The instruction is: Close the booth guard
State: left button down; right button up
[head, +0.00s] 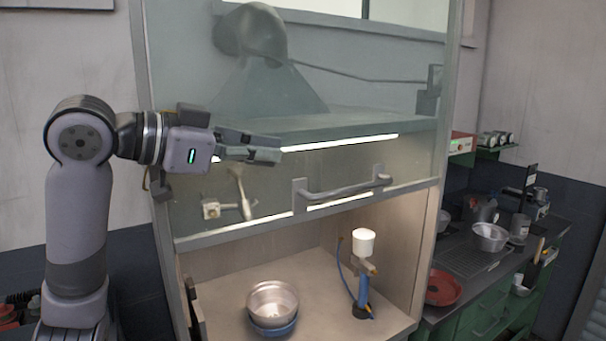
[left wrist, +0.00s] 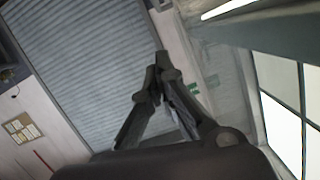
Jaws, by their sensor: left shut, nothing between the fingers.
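The booth guard (head: 250,195) is a clear pane in a grey frame across the upper front of the booth. Its lower edge is above the booth floor, so the lower opening is uncovered. A grey bar handle (head: 345,189) is fixed near the guard's lower edge. My left gripper (head: 278,150) is shut and empty in front of the pane, above and left of the handle and apart from it. In the left wrist view its fingers (left wrist: 158,85) come together with nothing between them. My right gripper is not in view.
Inside the booth a metal pan sits on a blue bowl (head: 275,327), and a blue spray gun with a white cup (head: 363,242) stands to the right. A dark counter (head: 470,255) with pans and a red plate (head: 443,287) stands to the right of the booth.

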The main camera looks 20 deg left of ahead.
aim_at(315, 182)
pick_arm(q)
jog(key=w+d+f+p, duration=0.1)
jog(key=w+f+p, duration=0.1)
jog(key=w+d+f+p, duration=0.2)
jog(key=w, duration=0.1)
jog(key=w+d+f+p, duration=0.2)
jog(key=w, duration=0.1)
jog(key=shift+d+f, duration=0.2)
dwell(0.4)
